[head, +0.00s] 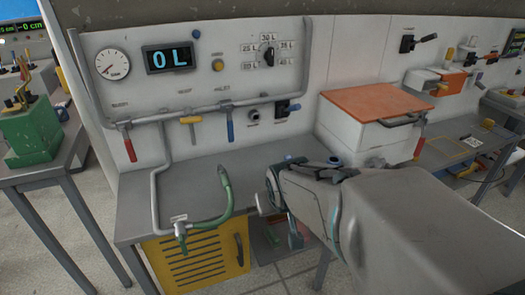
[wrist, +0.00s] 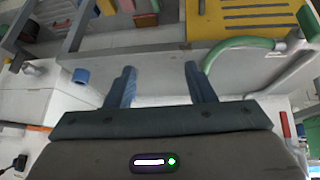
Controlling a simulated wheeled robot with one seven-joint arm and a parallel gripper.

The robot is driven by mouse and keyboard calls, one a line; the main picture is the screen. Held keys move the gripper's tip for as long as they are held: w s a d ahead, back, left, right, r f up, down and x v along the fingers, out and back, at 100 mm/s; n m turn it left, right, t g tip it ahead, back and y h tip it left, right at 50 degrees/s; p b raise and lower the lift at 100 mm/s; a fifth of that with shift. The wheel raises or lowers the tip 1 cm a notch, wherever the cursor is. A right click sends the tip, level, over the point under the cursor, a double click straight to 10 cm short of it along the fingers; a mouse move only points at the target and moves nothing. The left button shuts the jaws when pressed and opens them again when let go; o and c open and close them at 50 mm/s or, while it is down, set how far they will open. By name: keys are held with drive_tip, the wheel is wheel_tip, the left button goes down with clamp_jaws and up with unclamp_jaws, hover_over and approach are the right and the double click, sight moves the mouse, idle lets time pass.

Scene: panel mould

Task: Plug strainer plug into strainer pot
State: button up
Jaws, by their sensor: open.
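My gripper (wrist: 159,70) is open, with two blue-grey fingers apart and nothing between them in the wrist view. In the head view my arm reaches over the right part of the grey bench, and the fingers are mostly hidden by the wrist. A short blue cylinder (wrist: 81,76) sits beside the fingers, by the white box, in the wrist view; a blue round end (head: 334,161) shows near the box's lower left in the head view. I cannot tell whether it belongs to the strainer pot or plug. Neither of these can be identified surely.
A bent pipe with a green hose (head: 226,196) rises over the grey bench (head: 192,188). A white box (head: 352,132) with an orange lid (head: 374,102) stands at the back right. A yellow louvred panel (head: 195,262) is under the bench. The bench's middle is clear.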

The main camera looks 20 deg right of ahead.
drive_tip(key=w+d+f+t+h+b, duration=0.1)
drive_tip(key=w+d+f+t+b, duration=0.35)
drive_tip(key=w+d, duration=0.35)
drive_tip(key=t+y+b, duration=0.2)
drive_tip(key=t+b, duration=0.2)
drive_tip(key=t, duration=0.3)
approach(286, 156)
drive_tip(key=w, duration=0.3)
drive_tip(key=w+f, duration=0.1)
drive_tip(key=w, duration=0.1)
drive_tip(key=shift+w+d+p, duration=0.2)
drive_tip(key=shift+d+p, duration=0.1)
drive_tip(key=shift+d, duration=0.1)
drive_tip(key=shift+w+d+f+p, duration=0.1)
drive_tip(key=shift+w+d+p, duration=0.05)
drive_tip(key=shift+w, duration=1.4)
drive_tip(key=shift+w+d+f+p, duration=0.1)
drive_tip(key=shift+w+d+p, duration=0.05)
drive_tip(key=shift+w, duration=1.4)
clamp_jaws()
